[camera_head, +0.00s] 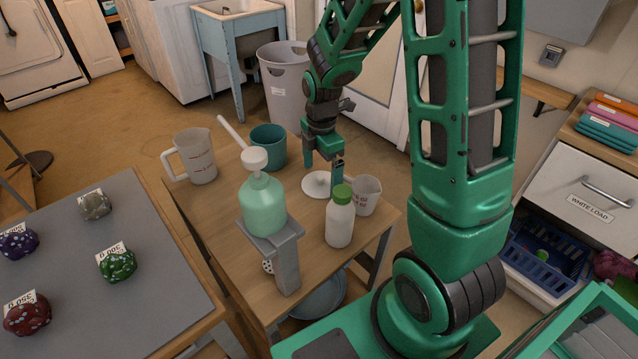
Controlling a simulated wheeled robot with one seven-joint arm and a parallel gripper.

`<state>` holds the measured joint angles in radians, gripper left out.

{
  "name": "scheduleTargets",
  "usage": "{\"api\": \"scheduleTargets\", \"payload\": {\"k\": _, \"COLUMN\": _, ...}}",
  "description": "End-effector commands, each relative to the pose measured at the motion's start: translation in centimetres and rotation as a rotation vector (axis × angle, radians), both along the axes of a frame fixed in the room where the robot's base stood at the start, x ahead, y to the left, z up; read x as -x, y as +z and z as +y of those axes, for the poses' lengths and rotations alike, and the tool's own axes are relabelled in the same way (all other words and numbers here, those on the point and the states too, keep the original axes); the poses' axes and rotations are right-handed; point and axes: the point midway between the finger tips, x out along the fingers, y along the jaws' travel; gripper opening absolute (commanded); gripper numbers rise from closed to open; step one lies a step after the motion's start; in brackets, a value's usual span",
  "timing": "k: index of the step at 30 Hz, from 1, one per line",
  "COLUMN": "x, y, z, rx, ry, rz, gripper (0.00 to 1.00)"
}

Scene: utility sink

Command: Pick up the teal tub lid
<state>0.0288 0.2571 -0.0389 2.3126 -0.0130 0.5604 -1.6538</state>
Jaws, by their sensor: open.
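A round off-white lid (313,191) lies flat on the small wooden table, with what looks like a small knob at its middle. The teal tub (268,148) stands upright behind it to the left, apart from it. My gripper (323,172) points down over the lid, with its fingers apart and nothing seen between them. One finger hides part of the lid's right side. I cannot tell whether the fingers touch the lid.
A white bottle with a green cap (340,218) and a small measuring cup (366,196) stand close to the right and front. A grey bin (285,85) stands behind.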

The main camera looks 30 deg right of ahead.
Motion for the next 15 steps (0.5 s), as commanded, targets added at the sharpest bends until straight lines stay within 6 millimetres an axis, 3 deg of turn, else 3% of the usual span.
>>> {"api": "scheduleTargets", "payload": {"k": 10, "x": -0.01, "y": -0.67, "z": 0.01, "rx": 0.000, "ry": 0.000, "rz": -0.001, "gripper": 0.98}}
{"api": "scheduleTargets", "payload": {"k": 15, "x": -0.01, "y": -0.66, "z": 0.01, "rx": 0.000, "ry": 0.000, "rz": -0.001, "gripper": 0.61}}
